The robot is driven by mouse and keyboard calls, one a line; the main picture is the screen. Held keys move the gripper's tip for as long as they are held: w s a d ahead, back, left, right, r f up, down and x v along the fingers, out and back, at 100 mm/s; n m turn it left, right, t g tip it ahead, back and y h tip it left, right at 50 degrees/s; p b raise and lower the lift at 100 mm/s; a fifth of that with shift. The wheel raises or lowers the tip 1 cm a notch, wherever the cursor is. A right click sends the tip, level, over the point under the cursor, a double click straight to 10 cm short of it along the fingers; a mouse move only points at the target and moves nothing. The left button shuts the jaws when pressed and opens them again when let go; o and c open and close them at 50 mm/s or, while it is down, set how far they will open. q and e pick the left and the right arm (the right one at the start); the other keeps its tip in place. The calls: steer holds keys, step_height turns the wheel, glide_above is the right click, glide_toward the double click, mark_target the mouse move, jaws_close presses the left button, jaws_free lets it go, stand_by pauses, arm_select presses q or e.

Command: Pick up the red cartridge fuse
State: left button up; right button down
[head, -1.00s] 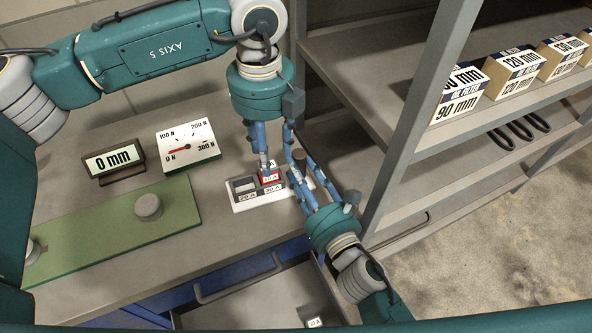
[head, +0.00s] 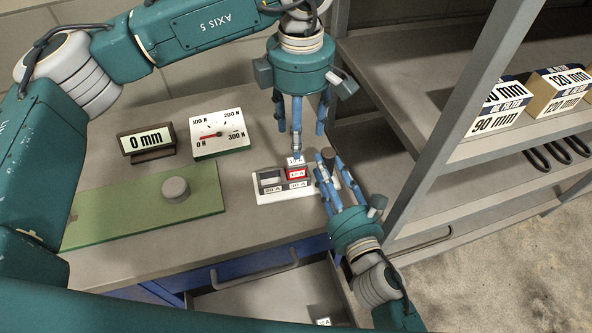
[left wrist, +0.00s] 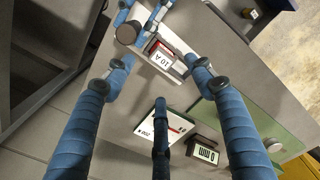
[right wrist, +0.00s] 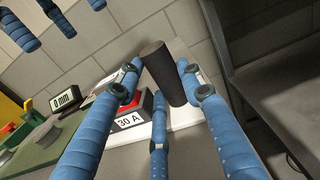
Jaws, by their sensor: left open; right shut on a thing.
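The red cartridge fuse (head: 297,174) sits in the right-hand slot of a white fuse holder (head: 270,198). Its red body with a white label also shows in the left wrist view (left wrist: 160,54). My left gripper (head: 299,135) points down above the fuse, open, with its fingers spread and apart from each other. One finger hides part of the fuse's far side in the head view. My right gripper (head: 331,168) is shut on a dark cylinder (right wrist: 164,72) at the holder's right end. I cannot tell whether the cylinder is fixed to the holder.
A force gauge (head: 218,134) and a 0 mm display (head: 147,142) stand behind a green plate (head: 120,215) with a grey knob (head: 175,189). An open drawer (head: 270,300) lies in front. A shelf post (head: 455,110) rises close on the right.

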mark_target(296, 163)
arm_select(q)
steer(key=f+m, duration=0.2)
steer(key=m, duration=0.2)
steer(key=f+m, duration=0.1)
steer(key=m, duration=0.4)
steer(key=w+f+m, duration=0.1)
steer(key=f+m, duration=0.1)
steer(key=m, duration=0.3)
steer(key=shift+a+f, duration=0.2)
steer(key=shift+f, duration=0.15)
steer(key=f, duration=0.3)
steer(key=s+f, duration=0.1)
steer(key=f, duration=0.1)
steer(key=shift+a, duration=0.15)
steer(key=c, duration=1.3)
steer(key=shift+w, duration=0.1)
jaws_close()
